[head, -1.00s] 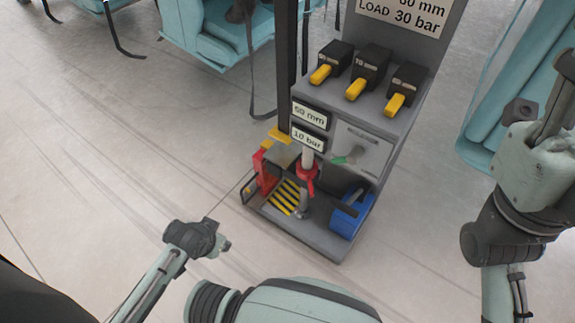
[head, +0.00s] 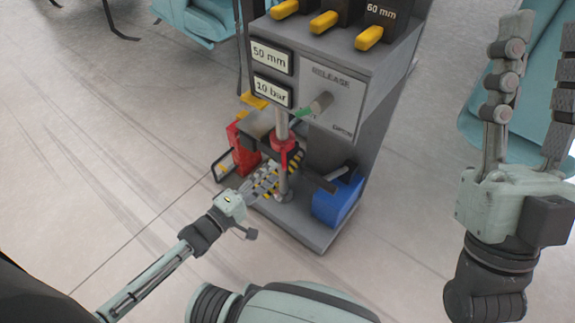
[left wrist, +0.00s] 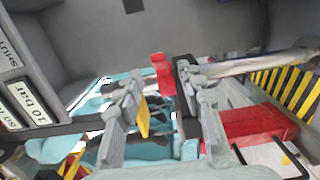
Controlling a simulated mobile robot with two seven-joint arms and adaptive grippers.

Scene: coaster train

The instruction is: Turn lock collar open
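A red collar-like part (head: 284,147) sits around the upright grey rod (head: 283,124) under the display panel. In the left wrist view, a red tab (left wrist: 160,72) shows between and just beyond my finger tips, with the grey rod (left wrist: 250,62) running right. My left gripper (head: 275,175) reaches in low at the front left of the rod, its fingers over the striped plate. In the left wrist view its fingers (left wrist: 160,82) are apart, with nothing seen held. Whether a finger touches the red part I cannot tell. My right gripper (head: 530,95) is open and empty, raised at the right.
A panel with a RELEASE label carries a grey knob (head: 321,102) with a green pointer. Displays read 50 mm (head: 270,56) and 10 bar (head: 271,91). A red block (head: 243,152), a yellow tab (head: 253,101) and a blue part (head: 338,202) surround the rod.

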